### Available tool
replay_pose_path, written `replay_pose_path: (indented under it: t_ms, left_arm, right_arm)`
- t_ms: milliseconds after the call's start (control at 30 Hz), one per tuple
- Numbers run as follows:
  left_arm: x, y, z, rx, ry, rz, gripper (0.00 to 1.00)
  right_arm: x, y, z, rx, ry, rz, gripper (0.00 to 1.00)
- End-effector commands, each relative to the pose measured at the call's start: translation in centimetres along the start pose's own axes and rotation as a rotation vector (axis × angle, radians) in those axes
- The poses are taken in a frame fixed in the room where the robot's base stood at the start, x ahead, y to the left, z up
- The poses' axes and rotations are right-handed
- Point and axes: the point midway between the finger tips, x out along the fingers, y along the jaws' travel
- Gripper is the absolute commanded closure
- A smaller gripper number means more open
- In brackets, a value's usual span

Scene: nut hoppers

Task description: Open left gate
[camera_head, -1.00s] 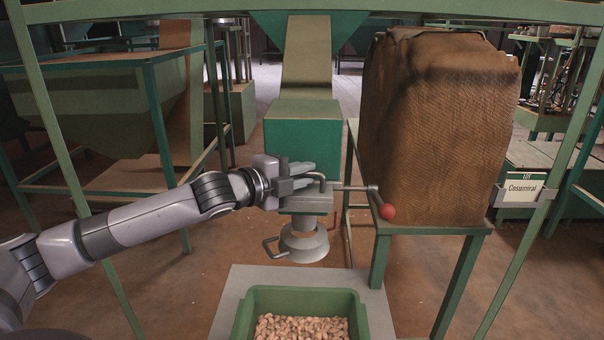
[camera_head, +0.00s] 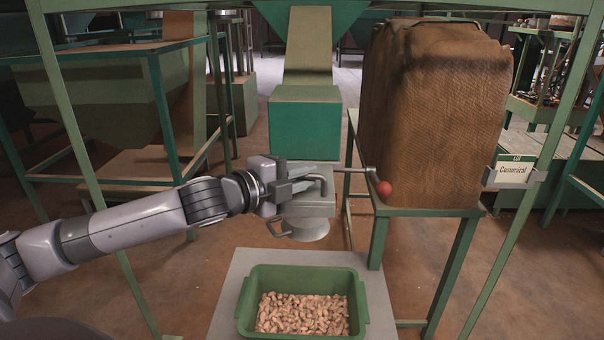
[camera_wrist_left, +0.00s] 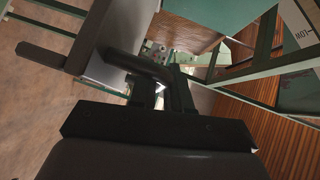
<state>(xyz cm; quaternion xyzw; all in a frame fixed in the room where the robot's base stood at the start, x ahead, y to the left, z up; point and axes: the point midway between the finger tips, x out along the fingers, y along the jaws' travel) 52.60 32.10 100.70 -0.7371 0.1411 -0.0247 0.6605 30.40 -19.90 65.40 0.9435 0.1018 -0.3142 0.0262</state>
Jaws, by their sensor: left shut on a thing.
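The gate is a grey metal box (camera_head: 312,207) with a round spout (camera_head: 309,231) below it, above the green tub. A bent grey handle (camera_head: 322,182) is at its front. In the left wrist view the dark bent handle (camera_wrist_left: 150,68) shows close up. My right gripper is not in view.
A green tub (camera_head: 363,300) of nuts stands on a grey plate (camera_head: 233,276) below the spout. A big brown sack (camera_head: 435,110) sits on a green stand at right. A green frame post (camera_head: 82,160) crosses behind my left arm. A "Cosomiral" card (camera_head: 514,171) hangs at right.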

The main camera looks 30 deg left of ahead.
Motion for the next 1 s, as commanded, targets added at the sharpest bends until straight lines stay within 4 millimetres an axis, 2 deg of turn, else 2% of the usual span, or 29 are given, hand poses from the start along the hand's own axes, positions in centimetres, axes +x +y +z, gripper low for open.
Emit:
replay_pose_path:
  t_ms: [233,267,300,667,1000]
  left_arm:
    - [0.0,0.1,-0.1,-0.001,0.002,0.002,1.00]
    - [0.0,0.1,-0.1,-0.001,0.002,0.002,0.73]
    - [0.0,0.1,-0.1,-0.001,0.002,0.002,0.63]
    - [-0.1,0.1,0.0,0.000,0.000,0.001,0.63]
    - [-2.6,0.3,-0.1,0.006,0.003,0.004,0.63]
  right_arm:
    - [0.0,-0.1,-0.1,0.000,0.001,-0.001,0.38]
    - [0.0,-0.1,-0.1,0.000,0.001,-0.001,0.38]
    - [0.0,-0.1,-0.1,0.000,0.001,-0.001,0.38]
    - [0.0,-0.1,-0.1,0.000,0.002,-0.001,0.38]
    - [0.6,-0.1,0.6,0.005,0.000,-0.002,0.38]
